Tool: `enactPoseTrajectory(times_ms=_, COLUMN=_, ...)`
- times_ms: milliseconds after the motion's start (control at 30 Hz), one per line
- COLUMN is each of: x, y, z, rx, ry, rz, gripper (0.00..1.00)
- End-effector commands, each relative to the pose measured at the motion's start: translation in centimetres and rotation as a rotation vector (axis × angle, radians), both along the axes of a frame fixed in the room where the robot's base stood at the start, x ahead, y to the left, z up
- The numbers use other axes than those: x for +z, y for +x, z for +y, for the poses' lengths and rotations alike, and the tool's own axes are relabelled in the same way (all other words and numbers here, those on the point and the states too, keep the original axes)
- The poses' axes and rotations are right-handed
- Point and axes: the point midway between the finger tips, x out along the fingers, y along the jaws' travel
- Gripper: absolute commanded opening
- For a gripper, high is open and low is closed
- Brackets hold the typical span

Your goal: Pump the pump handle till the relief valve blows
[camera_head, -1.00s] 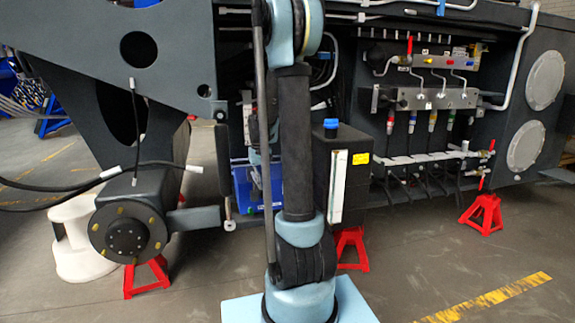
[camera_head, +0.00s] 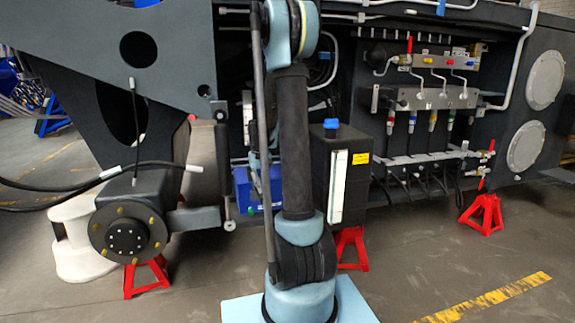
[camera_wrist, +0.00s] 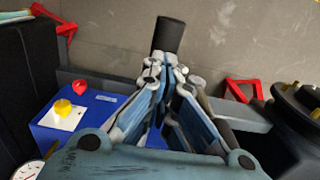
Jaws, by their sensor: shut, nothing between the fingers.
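A black cylindrical grip, which looks like the pump handle's end (camera_wrist: 168,35), stands just beyond my fingertips in the wrist view. My gripper (camera_wrist: 166,75) is shut and empty, its fingertips close to the lower end of that grip. I cannot tell whether they touch it. A blue box (camera_wrist: 62,132) is left of my gripper, with a yellow knob (camera_wrist: 63,107) and a red knob (camera_wrist: 80,87) on it. Which part is the relief valve is unclear. The blue box (camera_head: 243,188) also shows in the head view, partly behind my arm, which hides most of my gripper there.
A round gauge (camera_wrist: 28,170) is at the wrist view's lower left. A dark hub (camera_wrist: 300,100) lies at the right. A black tank with a blue cap (camera_head: 331,124) stands beside the blue box. Red stands (camera_head: 483,213) support the chassis. The foreground floor is clear.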

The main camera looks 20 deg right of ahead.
Motion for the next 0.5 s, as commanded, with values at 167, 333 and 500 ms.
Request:
enactPoseTrajectory(times_ms=167, x=2.4, y=-0.1, z=0.0, rx=0.0, ry=0.0, rz=0.001, gripper=0.0)
enactPoseTrajectory(times_ms=333, x=4.5, y=-0.1, z=0.0, rx=0.0, ry=0.0, rz=0.002, gripper=0.0)
enactPoseTrajectory(times_ms=500, x=5.7, y=-0.1, z=0.0, rx=0.0, ry=0.0, rz=0.002, gripper=0.0)
